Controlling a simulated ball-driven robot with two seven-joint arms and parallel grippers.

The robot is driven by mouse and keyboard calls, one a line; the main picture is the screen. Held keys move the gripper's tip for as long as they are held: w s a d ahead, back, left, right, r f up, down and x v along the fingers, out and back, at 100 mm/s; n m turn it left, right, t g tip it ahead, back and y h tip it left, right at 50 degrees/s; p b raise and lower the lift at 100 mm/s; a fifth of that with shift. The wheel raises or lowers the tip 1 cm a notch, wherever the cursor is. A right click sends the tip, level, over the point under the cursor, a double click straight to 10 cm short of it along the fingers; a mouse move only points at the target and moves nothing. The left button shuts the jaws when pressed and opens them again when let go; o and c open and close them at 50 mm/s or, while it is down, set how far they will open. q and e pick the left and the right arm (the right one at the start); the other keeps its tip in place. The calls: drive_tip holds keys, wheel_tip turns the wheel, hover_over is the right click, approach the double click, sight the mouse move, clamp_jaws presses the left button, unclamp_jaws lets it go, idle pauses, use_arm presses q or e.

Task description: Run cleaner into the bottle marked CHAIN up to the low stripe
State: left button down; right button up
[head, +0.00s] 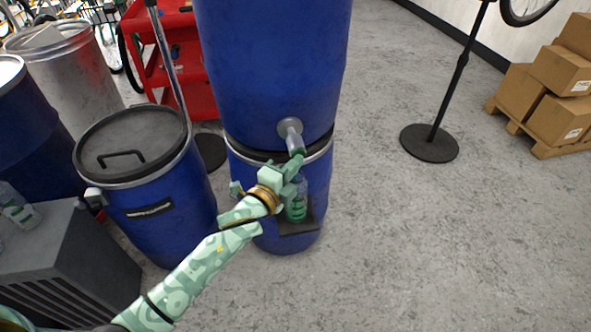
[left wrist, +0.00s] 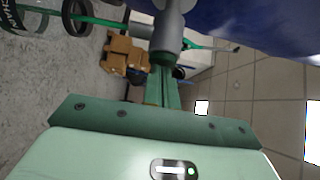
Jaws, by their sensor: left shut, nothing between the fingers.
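A large blue drum (head: 270,60) has a grey tap (head: 292,135) low on its front. A clear bottle (head: 298,205) with green on its lower part stands upright on a small dark shelf (head: 299,227) below the tap. The tap (left wrist: 168,32) appears just beyond the fingers in the left wrist view; contact is unclear. The liquid level cannot be told.
Another bottle (head: 18,212) stands on a grey slatted box (head: 60,260) at the left. A lidded blue drum (head: 150,205) stands beside the tap drum. A black stand base (head: 430,142) and cardboard boxes (head: 560,72) are at the right. The floor at the right front is clear.

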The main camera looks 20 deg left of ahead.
use_arm(q)
drive_tip(key=shift+w+a+r, duration=0.1)
drive_tip(key=shift+a+r, duration=0.1)
drive_tip(key=shift+r, duration=0.1)
use_arm(e)
drive_tip(key=shift+d, duration=0.35)
idle(1.6)
